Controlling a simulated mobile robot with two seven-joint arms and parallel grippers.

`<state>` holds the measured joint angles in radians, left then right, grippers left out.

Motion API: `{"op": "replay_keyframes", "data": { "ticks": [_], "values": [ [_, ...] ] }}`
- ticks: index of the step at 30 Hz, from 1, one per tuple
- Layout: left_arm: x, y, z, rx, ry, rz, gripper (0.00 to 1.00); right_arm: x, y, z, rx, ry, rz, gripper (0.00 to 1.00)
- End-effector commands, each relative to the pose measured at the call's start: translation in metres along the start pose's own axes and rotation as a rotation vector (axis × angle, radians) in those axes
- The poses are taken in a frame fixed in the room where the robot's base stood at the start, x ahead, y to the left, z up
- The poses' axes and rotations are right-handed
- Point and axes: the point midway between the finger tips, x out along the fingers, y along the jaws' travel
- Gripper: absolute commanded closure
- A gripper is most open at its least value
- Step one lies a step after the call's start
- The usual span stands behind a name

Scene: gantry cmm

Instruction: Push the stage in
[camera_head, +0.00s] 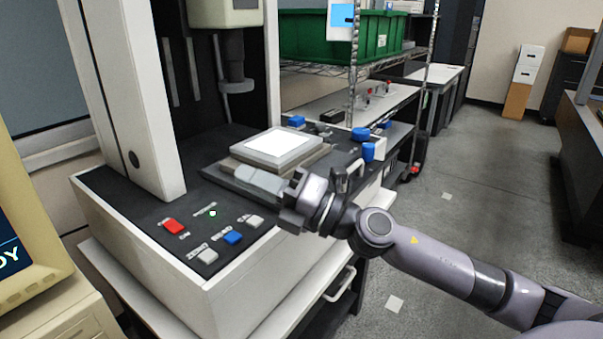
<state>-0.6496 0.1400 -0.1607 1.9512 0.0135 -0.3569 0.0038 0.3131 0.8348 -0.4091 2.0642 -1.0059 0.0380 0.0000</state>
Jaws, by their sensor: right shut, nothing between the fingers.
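The stage (278,144) is a grey stacked plate with a bright white top. It sits on the dark bed of the white gantry machine, in front of and below the probe column. A light grey block (258,183) shows at its near edge. My right gripper (289,199) is shut and empty at the stage's near right corner, overlapping the block in the picture. I cannot tell whether it touches. The gripper hides part of the stage's near right side. My left gripper is not in view.
The machine's white upright (127,90) and hanging probe (237,80) stand behind and left. Red, blue and grey buttons (233,237) are on the front panel. Blue knobs (368,151) stand right of the stage. A wire shelf holds a green bin (330,38). The floor at right is clear.

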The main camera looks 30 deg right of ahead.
Motion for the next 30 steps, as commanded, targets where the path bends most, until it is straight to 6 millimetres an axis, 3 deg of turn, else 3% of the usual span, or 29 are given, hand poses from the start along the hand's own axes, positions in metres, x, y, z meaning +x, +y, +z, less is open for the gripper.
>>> {"op": "replay_keyframes", "data": {
  "ticks": [4,7,12,18,23,30],
  "values": [
    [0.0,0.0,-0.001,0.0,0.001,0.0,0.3,0.0,-0.006,0.009,-0.362,0.27,-0.103,1.0],
    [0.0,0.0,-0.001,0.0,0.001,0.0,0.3,-0.014,-0.022,0.029,-0.578,0.426,-0.237,1.0],
    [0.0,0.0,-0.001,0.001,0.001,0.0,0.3,-0.056,-0.044,0.09,-0.845,0.608,-0.53,1.0],
    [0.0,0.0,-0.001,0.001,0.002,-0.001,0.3,-0.103,-0.049,0.148,-0.971,0.697,-0.801,1.0],
    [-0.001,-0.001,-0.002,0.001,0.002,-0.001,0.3,-0.116,-0.051,0.164,-0.99,0.715,-0.878,1.0],
    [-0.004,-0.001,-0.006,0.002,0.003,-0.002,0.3,-0.1,-0.079,0.159,-0.987,0.718,-0.878,1.0]
  ]
}}
